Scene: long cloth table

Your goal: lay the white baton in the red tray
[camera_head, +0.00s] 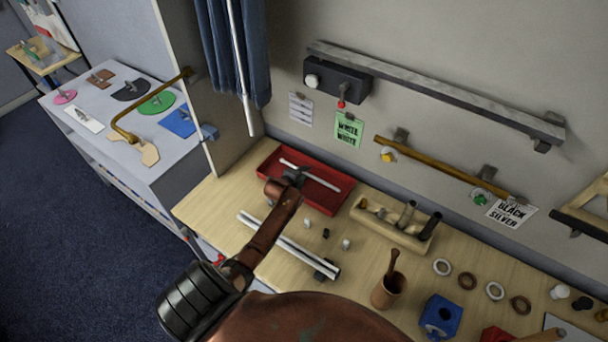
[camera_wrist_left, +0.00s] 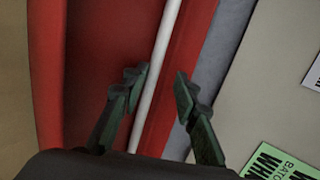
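The white baton (camera_head: 322,179) lies lengthwise within the red tray (camera_head: 335,204) at the back of the wooden table. My left gripper (camera_head: 297,172) is over the tray at the baton, hiding part of it. In the left wrist view the gripper (camera_wrist_left: 160,84) is open, with one dark finger on each side of the baton (camera_wrist_left: 161,50) and a gap to it. The red tray (camera_wrist_left: 95,50) shows beneath. I cannot tell if the baton touches the tray floor along its whole length. My right gripper is not in view.
A silver bar (camera_head: 287,244) lies in front of the tray, near small pegs. A wooden holder (camera_head: 385,228), a brown cup (camera_head: 388,292) and a blue block (camera_head: 440,316) stand to the right. A green card (camera_head: 348,130) hangs on the wall behind the tray.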

